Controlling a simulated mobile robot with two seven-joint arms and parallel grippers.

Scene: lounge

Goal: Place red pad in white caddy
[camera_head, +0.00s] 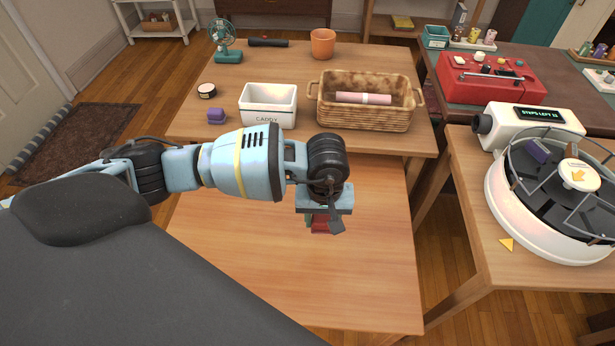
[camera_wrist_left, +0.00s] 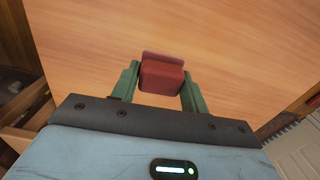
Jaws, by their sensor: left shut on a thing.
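My left gripper (camera_head: 320,222) is over the near wooden table and is shut on the red pad (camera_head: 321,226). In the left wrist view the red pad (camera_wrist_left: 162,76) sits between the two green fingers of the gripper (camera_wrist_left: 160,86). Whether the pad touches the table cannot be told. The white caddy (camera_head: 268,119), a box marked CADDY, stands on the far wooden table, up and left of the gripper. Its inside is only partly visible. My right gripper is in neither view.
A wicker basket (camera_head: 365,121) holding a pink roll (camera_head: 363,98) stands right of the caddy. A purple block (camera_head: 216,116), a round tin (camera_head: 207,91), a teal fan (camera_head: 224,40) and an orange pot (camera_head: 323,43) are also on the far table. The near table (camera_head: 290,280) is otherwise clear.

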